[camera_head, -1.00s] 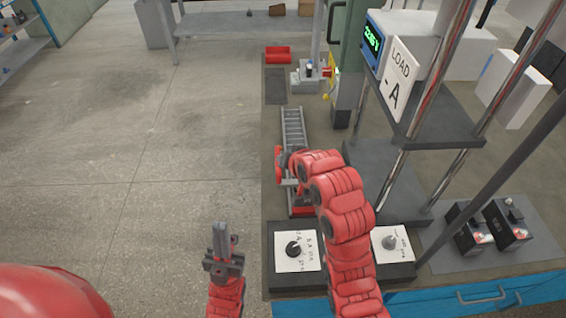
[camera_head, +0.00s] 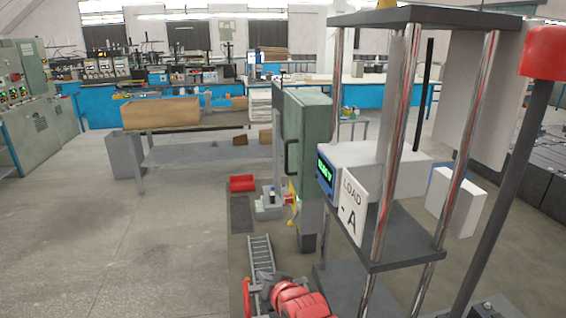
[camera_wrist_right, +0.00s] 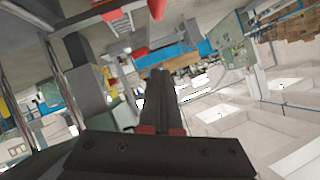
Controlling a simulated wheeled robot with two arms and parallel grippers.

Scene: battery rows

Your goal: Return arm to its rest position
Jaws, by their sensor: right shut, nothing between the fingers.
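My right arm (camera_head: 297,300) shows as red links at the bottom centre of the head view, cut off by the lower edge. Its gripper (camera_head: 264,286) is beside it, small and partly hidden, near the lower end of a grey ladder-like track (camera_head: 261,252). In the right wrist view the dark fingers of my right gripper (camera_wrist_right: 158,78) are together, with nothing between them. I cannot tell whether the gripper touches the track. My left gripper is out of view.
A rack with chrome posts (camera_head: 385,150) and a "LOAD -A" sign (camera_head: 352,205) stands close on the right. Behind the track are a green cabinet (camera_head: 307,150) and a red bin (camera_head: 243,183). The floor (camera_head: 120,240) at left is clear.

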